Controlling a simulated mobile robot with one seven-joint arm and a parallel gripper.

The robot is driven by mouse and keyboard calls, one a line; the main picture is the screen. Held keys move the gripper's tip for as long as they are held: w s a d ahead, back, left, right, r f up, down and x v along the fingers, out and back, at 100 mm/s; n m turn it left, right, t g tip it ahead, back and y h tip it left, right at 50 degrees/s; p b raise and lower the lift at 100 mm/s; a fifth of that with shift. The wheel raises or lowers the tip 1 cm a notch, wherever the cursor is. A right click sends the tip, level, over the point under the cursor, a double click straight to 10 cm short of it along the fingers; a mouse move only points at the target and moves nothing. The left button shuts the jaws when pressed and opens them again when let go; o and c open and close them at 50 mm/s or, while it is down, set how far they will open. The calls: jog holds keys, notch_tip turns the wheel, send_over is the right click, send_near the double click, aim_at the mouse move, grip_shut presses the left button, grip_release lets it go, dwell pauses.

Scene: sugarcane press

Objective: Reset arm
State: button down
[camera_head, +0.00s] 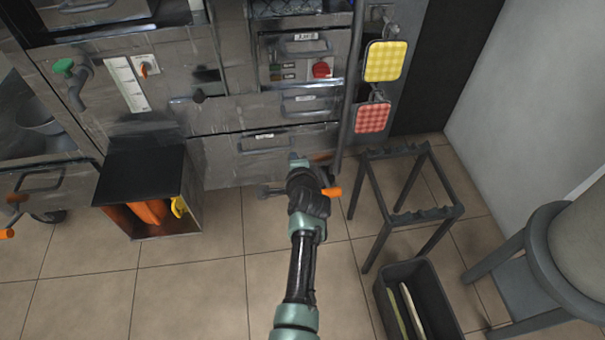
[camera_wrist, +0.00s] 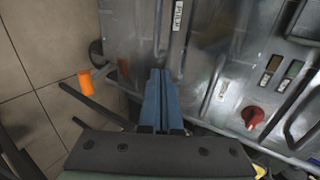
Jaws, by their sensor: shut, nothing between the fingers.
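My gripper (camera_head: 296,157) is in front of the lower drawers of the grey metal press (camera_head: 225,150), with my arm reaching up from the bottom of the head view. In the wrist view my gripper's two blue fingers (camera_wrist: 161,76) lie side by side, shut, with nothing seen between them. The press front fills the right of the wrist view. A red knob (camera_wrist: 253,116) shows there at the lower right, apart from the fingers; it also shows in the head view (camera_head: 321,70). An orange handle end (camera_wrist: 85,82) shows left of the fingers.
An open box (camera_head: 150,190) with orange and yellow things stands at left. A dark metal stand (camera_head: 408,216), a black bin (camera_head: 440,312) with long pale pieces and a grey stool-like frame (camera_head: 548,262) stand at right. The tiled floor (camera_head: 190,290) at lower left is clear.

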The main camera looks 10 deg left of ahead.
jog(key=p+v, duration=0.4)
jog(key=v, duration=0.3)
jog(key=w+d+r+n+t, duration=0.1)
jog(key=r+n+t, duration=0.2)
jog(key=r, duration=0.9)
jog(key=w+d+r+n+t+h, duration=0.1)
jog(key=r+n+t, duration=0.1)
jog(key=r, duration=1)
jog(key=w+d+r+n+t, duration=0.1)
jog(key=r+n+t, duration=0.2)
jog(key=r, duration=0.9)
jog(key=s+d+r+n+t+h+p, duration=0.1)
jog(key=s+r+n+t, duration=0.15)
jog(key=s+r, duration=0.65)
jog(key=s+d+r+n+t+h, duration=0.1)
jog(key=s+r+n+t, duration=0.15)
jog(key=s+r, duration=0.65)
jog(key=s+d+r+n+t+p, duration=0.1)
jog(key=s+r+n+t, duration=0.2)
jog(key=r, duration=1.1)
notch_tip(320, 180, up, 32)
jog(key=s+m+p, duration=0.1)
jog(key=p, duration=3.2)
jog(key=shift+d, duration=0.2)
